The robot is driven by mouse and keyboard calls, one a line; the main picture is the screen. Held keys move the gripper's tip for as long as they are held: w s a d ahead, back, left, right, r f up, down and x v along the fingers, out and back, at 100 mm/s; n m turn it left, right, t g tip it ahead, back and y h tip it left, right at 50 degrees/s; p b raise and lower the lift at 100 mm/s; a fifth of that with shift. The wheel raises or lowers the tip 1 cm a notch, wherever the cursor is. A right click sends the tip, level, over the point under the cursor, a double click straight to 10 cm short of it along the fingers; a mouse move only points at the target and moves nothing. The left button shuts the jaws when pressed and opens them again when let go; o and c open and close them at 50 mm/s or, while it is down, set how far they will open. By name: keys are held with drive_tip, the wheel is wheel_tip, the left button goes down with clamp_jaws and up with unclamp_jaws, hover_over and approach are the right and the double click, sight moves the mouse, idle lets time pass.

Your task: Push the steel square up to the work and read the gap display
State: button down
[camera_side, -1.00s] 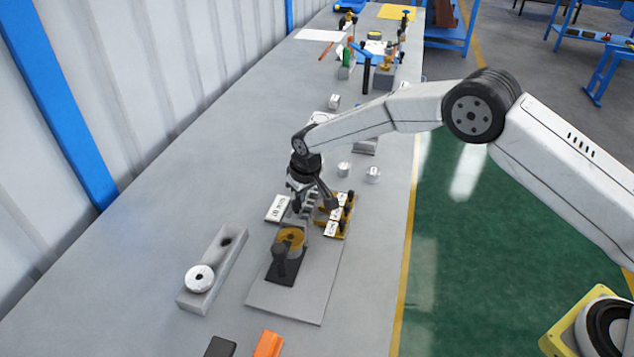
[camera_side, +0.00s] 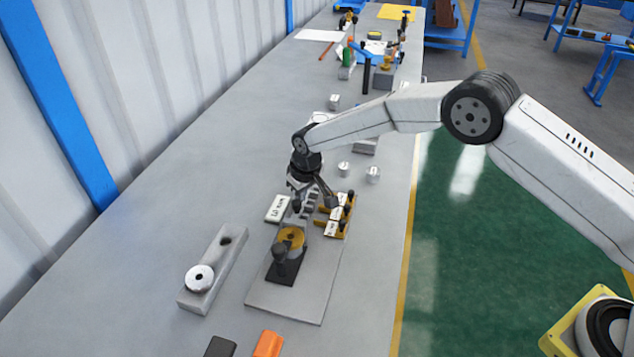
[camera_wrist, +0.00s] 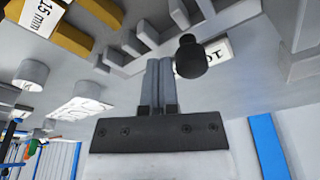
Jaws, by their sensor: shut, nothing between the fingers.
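My gripper (camera_side: 298,207) is shut and empty, pointing down over the far end of the grey base plate (camera_side: 285,303). In the wrist view its two grey fingers (camera_wrist: 158,85) lie together. The work, a brass-coloured ring piece (camera_side: 291,237), stands on the plate beyond a black block with a knob (camera_side: 279,252). A white display plate (camera_side: 278,208) lies left of the gripper; its lettering is too small to read surely, and in the wrist view a black knob (camera_wrist: 190,57) partly covers it. Grey stepped metal pieces (camera_side: 311,204) lie by the fingers; I cannot tell which is the steel square.
A yellow rack (camera_side: 338,218) with white labels and black knobs stands right of the gripper; one label reads about 15 mm in the wrist view (camera_wrist: 42,17). A grey block with a steel disc (camera_side: 200,278) lies left. An orange block (camera_side: 268,344) is near the front.

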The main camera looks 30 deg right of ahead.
drive_tip(key=shift+r, duration=0.15)
drive_tip(key=shift+r, duration=3.35)
drive_tip(key=shift+d, duration=0.1)
drive_tip(key=s+d+r+m, duration=0.1)
drive_tip(key=s+d+r, duration=0.2)
drive_tip(key=s+d, duration=0.35)
drive_tip(key=s+d+r+m, duration=0.1)
drive_tip(key=s+d+r, duration=0.2)
drive_tip(key=s+d, duration=0.65)
drive_tip(key=s, duration=0.6)
drive_tip(key=s+d+m, duration=0.1)
drive_tip(key=s+d, duration=0.2)
drive_tip(key=s, duration=0.6)
drive_tip(key=shift+s+f+h, duration=0.15)
drive_tip(key=shift+s+h, duration=0.1)
drive_tip(key=shift+h, duration=0.05)
